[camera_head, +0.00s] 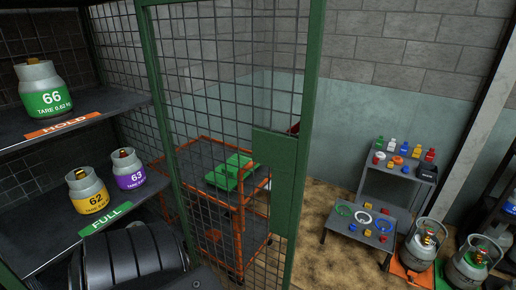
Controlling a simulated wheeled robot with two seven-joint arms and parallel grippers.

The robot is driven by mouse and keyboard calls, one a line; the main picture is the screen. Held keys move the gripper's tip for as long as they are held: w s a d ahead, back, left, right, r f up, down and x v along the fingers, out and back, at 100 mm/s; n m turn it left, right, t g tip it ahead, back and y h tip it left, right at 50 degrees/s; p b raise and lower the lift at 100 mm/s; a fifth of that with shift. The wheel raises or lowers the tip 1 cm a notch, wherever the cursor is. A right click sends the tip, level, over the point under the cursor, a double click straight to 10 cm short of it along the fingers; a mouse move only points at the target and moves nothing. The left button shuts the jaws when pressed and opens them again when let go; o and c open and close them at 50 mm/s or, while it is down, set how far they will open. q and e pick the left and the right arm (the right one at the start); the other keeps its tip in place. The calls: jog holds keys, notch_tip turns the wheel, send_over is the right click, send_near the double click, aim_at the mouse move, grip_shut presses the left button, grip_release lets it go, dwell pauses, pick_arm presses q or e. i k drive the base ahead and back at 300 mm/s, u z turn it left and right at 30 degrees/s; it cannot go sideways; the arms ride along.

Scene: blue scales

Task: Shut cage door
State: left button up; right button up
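The cage door (279,175) is a wire-mesh panel in a green frame, with a solid green plate on its right stile. It stands upright across the middle of the head view. The shelves to its left are uncovered, so the door stands open, away from their front. A dark ribbed part of my arm shows at the bottom left, in front of the lower shelf. Neither of my grippers can be seen.
An upper shelf (85,119) holds a green-labelled cylinder (43,92). The lower shelf holds yellow (88,190) and purple (127,170) ones. An orange-framed cart (238,222) shows through the mesh. A small stand (367,190) and floor cylinders (420,250) are at right.

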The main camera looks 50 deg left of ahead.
aim_at(287, 153)
jog(key=i, duration=2.75)
jog(key=u, duration=4.25)
jog(key=i, duration=0.5)
jog(key=u, duration=0.05)
jog(key=k, duration=0.65)
jog(key=u, duration=0.5)
